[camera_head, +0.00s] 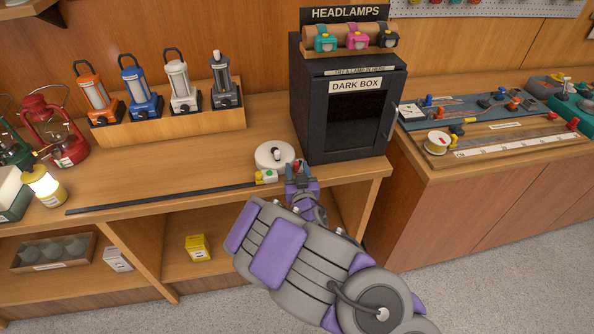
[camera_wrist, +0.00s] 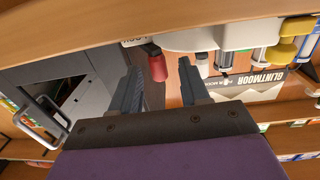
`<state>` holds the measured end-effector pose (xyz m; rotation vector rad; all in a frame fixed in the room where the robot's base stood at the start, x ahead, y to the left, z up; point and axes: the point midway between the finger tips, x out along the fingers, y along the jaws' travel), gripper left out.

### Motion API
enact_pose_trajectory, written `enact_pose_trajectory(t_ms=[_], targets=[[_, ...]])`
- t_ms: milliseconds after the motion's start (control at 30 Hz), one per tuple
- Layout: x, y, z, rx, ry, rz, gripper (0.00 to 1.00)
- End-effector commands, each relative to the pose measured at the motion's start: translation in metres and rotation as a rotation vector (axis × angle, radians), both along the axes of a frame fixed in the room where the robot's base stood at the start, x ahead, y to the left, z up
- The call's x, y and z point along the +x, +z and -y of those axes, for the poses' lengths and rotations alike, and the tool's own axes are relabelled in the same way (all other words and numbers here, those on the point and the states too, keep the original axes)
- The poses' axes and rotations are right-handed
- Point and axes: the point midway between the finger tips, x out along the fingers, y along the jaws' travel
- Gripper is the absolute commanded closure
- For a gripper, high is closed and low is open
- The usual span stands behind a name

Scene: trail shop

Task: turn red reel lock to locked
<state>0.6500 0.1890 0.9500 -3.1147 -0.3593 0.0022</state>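A red knob (camera_wrist: 157,64), which looks like the red reel lock, shows in the wrist view beside a white body (camera_wrist: 222,34). My gripper (camera_wrist: 159,68) is open, with one finger on each side of the knob and a gap to both; I cannot tell how deep the knob sits between them. In the head view my gripper (camera_head: 299,170) is at the counter's front edge, just right of a round white reel (camera_head: 266,158). The red knob is largely hidden there, and its lock setting cannot be read.
The black dark box (camera_head: 347,110) stands close behind my gripper, with its handle at the right. A long dark strip (camera_head: 160,199) runs left from the reel along the counter. Several lanterns (camera_head: 182,88) stand farther back. A lower shelf (camera_head: 180,262) is below the counter.

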Motion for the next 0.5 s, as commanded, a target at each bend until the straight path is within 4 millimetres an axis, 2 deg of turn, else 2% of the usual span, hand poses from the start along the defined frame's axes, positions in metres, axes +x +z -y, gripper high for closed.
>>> enact_pose_trajectory(t_ms=[33, 400, 500], targets=[[-0.0001, 0.0, 0.0, 0.0, 0.0, 0.0, 0.58], [-0.0002, -0.0002, 0.0, 0.0, 0.0, 0.0, 0.94], [-0.0002, -0.0002, -0.0002, 0.0, 0.0, 0.0, 1.0]])
